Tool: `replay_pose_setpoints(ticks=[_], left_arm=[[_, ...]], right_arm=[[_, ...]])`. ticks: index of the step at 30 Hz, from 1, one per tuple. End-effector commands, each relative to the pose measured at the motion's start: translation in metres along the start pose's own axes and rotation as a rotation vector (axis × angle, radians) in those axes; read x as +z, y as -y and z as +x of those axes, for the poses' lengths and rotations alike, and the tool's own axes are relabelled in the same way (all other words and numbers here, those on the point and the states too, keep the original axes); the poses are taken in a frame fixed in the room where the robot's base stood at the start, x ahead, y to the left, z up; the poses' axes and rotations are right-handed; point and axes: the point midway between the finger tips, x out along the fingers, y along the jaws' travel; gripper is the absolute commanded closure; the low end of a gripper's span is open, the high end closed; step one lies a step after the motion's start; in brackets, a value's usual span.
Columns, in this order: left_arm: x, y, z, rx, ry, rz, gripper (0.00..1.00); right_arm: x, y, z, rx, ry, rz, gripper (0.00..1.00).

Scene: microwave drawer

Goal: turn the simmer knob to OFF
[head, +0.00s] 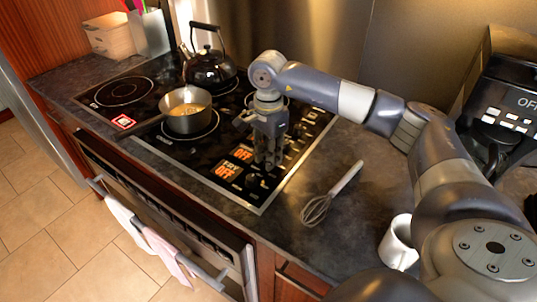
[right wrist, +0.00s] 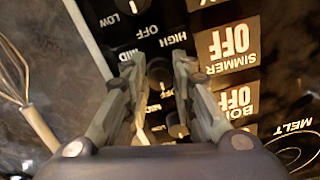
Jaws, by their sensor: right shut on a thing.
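My right gripper (head: 268,162) reaches down onto the control strip at the right side of the black cooktop. In the right wrist view its two fingers (right wrist: 160,78) stand on either side of a small dark round knob (right wrist: 160,71), shut on it. The knob lies beside the SIMMER OFF display (right wrist: 228,44), so I take it as the simmer knob. Its printed marks OFF, HIGH and MID show around it; the fingers partly cover its sides, and where its pointer stands is unclear. In the head view the gripper hides the knob. My left gripper is not in view.
More knobs (right wrist: 133,5) line the strip close by. A pan (head: 186,112) and a black kettle (head: 209,68) stand on the cooktop (head: 165,150). A whisk (head: 317,209) and a white mug (head: 398,243) are on the dark counter to the right.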

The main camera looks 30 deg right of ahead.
Motion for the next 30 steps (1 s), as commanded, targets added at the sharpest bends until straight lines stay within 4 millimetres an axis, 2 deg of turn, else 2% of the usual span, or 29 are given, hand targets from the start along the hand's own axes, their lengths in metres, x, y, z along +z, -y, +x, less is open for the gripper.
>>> replay_pose_setpoints(ticks=[4,5,7,17,20,23,30], left_arm=[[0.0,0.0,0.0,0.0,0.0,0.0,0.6],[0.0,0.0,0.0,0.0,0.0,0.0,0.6],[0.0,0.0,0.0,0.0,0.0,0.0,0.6],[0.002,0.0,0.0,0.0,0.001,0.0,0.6],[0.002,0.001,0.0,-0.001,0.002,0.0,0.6],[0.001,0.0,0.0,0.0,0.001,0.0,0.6],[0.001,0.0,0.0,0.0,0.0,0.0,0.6]], right_arm=[[0.0,0.001,-0.001,-0.003,-0.001,0.0,1.0],[0.0,0.001,-0.001,-0.003,-0.001,0.0,0.72],[0.0,0.001,-0.001,-0.003,-0.001,0.0,0.56],[0.0,0.0,-0.001,-0.002,-0.001,0.001,0.56],[0.0,0.001,-0.007,-0.004,0.0,0.001,0.56],[0.0,0.002,-0.021,-0.006,-0.001,0.001,0.56],[0.0,0.002,-0.072,-0.007,0.0,0.001,0.56]])
